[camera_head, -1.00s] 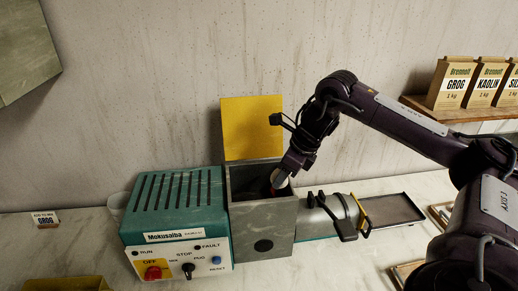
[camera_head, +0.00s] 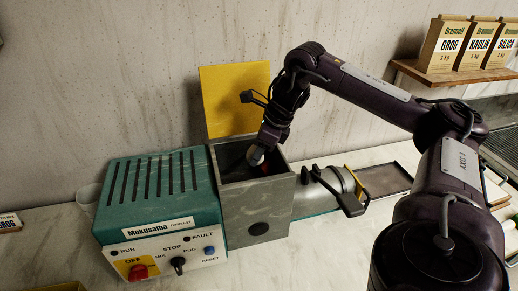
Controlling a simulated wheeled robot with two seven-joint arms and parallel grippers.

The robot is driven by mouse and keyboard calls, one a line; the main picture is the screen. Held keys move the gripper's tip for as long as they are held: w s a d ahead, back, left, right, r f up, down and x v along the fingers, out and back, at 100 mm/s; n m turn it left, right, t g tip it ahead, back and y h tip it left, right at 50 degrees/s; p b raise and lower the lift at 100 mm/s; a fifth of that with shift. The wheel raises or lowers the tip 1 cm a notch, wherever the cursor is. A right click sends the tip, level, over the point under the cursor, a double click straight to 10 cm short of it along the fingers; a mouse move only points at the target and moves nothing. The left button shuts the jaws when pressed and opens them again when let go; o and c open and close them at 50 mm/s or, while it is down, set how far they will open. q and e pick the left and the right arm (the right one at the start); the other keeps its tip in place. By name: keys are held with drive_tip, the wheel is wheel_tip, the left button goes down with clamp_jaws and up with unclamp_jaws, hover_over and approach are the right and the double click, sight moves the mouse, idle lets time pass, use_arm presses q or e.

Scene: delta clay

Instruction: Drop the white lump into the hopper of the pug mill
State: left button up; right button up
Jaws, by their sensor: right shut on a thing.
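The pug mill (camera_head: 160,195) stands on the counter, with a teal motor housing and a control panel at its left. Its grey square hopper (camera_head: 257,212) is open at the top, with a yellow lid (camera_head: 233,100) raised behind it. My right gripper (camera_head: 258,160) points down into the hopper mouth, its tips around the level of the rim. It is shut on a small pale lump (camera_head: 256,155), of which only a part shows between the fingers. Some red shows just beside the gripper. The hopper floor is dark and mostly hidden. My left gripper is out of view.
The mill's barrel (camera_head: 330,187) runs right from the hopper to a dark tray (camera_head: 385,179). A shelf (camera_head: 450,78) at the upper right holds paper bags marked Grog, Kaolin and Silica. Bare wall lies behind the mill.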

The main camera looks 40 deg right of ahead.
drive_tip(key=shift+s, duration=0.2)
drive_tip(key=o, duration=0.8)
drive_tip(key=shift+c, duration=0.2)
drive_tip(key=o, duration=0.4)
drive_tip(key=shift+c, duration=0.2)
drive_tip(key=shift+s+d+r, duration=0.1)
drive_tip(key=shift+r, duration=0.4)
use_arm(q)
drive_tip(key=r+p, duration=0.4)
drive_tip(key=p, duration=0.1)
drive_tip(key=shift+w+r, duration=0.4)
use_arm(e)
drive_tip(key=v, duration=0.7)
drive_tip(key=shift+f, duration=0.15)
